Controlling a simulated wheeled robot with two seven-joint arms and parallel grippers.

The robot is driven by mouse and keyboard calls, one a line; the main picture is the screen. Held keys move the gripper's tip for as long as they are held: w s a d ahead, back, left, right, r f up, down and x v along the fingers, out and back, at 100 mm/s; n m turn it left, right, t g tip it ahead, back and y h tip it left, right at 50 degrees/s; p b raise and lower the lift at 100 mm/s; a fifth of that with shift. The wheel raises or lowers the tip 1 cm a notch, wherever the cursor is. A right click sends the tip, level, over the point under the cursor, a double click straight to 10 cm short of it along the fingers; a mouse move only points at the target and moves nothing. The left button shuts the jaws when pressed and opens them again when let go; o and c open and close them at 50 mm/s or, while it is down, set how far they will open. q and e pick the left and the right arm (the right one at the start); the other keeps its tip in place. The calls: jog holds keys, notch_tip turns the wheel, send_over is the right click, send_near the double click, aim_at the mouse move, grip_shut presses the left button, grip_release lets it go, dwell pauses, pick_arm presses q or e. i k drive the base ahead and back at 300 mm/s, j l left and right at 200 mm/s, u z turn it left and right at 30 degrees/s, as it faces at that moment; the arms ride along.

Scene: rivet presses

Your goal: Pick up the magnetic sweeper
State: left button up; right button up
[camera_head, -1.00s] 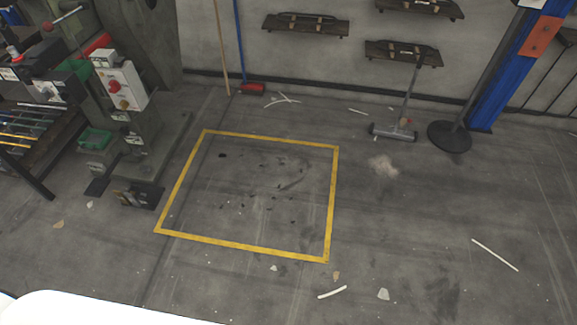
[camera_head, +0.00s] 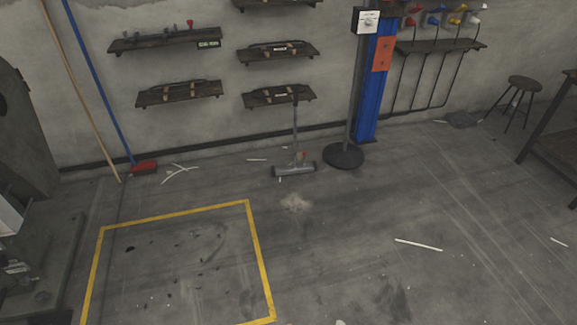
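The magnetic sweeper (camera_head: 294,169) stands on the concrete floor near the back wall, in the middle of the head view. It has a wide grey metal head low on the floor and a thin upright handle that rises in front of the lower right wall shelf. A small red part shows near the head. Neither of my grippers is in view.
A round-based stand (camera_head: 343,156) and a blue column (camera_head: 376,80) are just right of the sweeper. A red-headed broom (camera_head: 143,167) leans at the left. A yellow floor frame (camera_head: 262,262) lies in front. Scraps, including a white strip (camera_head: 418,245), dot otherwise open floor.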

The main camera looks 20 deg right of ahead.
aim_at(295, 168)
jog(key=i+z, duration=0.1)
jog(key=i, duration=1.8)
